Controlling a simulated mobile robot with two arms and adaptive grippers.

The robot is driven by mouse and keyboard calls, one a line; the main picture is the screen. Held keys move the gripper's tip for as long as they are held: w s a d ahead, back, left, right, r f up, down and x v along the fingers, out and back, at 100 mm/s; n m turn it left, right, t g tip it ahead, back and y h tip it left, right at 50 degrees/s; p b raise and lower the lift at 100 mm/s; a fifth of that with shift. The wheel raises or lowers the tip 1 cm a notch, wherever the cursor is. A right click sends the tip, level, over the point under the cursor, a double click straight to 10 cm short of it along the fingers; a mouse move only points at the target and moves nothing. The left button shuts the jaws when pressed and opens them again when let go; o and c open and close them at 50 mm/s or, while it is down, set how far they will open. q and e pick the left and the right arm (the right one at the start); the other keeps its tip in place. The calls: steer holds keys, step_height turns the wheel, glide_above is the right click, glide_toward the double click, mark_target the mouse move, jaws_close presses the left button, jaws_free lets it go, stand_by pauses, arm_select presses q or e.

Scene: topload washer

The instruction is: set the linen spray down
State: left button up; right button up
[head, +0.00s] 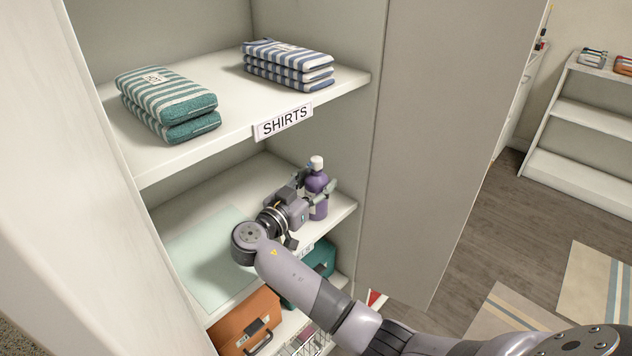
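The linen spray (318,181) is a purple bottle with a white cap. It is upright at the right end of the middle shelf (176,222). My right gripper (322,189) reaches in from the front and has its fingers around the bottle's body, seemingly shut on it. The fingers and wrist hide part of the bottle, and I cannot tell whether its base touches the shelf. My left gripper is not in view.
A pale green mat (207,255) lies on the middle shelf, left of the bottle. Folded striped shirts (167,100) (288,64) lie on the shelf above, labelled SHIRTS. An orange bin (249,322) and a teal bin (311,277) stand below. The open cabinet door (440,130) is at right.

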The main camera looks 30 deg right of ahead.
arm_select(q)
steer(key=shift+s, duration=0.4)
arm_select(e)
steer(key=o, duration=0.3)
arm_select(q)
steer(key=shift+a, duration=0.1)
arm_select(e)
steer(key=shift+r, duration=0.1)
steer(key=shift+s+a, duration=0.1)
steer(key=shift+a, duration=0.15)
steer(key=b+v, duration=0.2)
steer(key=v, duration=0.4)
steer(key=shift+s+a, duration=0.1)
steer(key=shift+a, duration=0.05)
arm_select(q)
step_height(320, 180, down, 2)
arm_select(e)
steer(key=shift+s+a, duration=0.15)
steer(key=shift+a, duration=0.1)
